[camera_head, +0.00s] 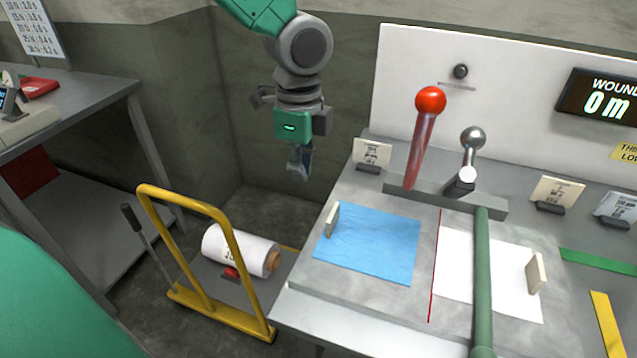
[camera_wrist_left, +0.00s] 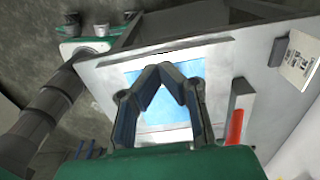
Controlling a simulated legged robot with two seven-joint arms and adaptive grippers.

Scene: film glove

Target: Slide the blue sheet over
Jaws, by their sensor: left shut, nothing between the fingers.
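The blue sheet (camera_head: 372,247) lies flat on the left part of a grey slab on the bench, left of a thin red line (camera_head: 434,265). A small cream upright tab (camera_head: 332,220) stands at its upper left edge. My left gripper (camera_head: 300,176) is shut and empty, in the air beyond the bench's left edge, up and left of the sheet. In the left wrist view the shut fingers (camera_wrist_left: 160,70) appear in front of the blue sheet (camera_wrist_left: 165,108).
A white sheet (camera_head: 457,262) with a cream tab (camera_head: 535,273) lies right of the red line, partly under a green bar (camera_head: 482,285). A red-knobbed lever (camera_head: 425,130) and a grey-knobbed lever (camera_head: 472,148) stand behind. A yellow-framed cart (camera_head: 190,210) holding a white roll (camera_head: 238,250) is at left.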

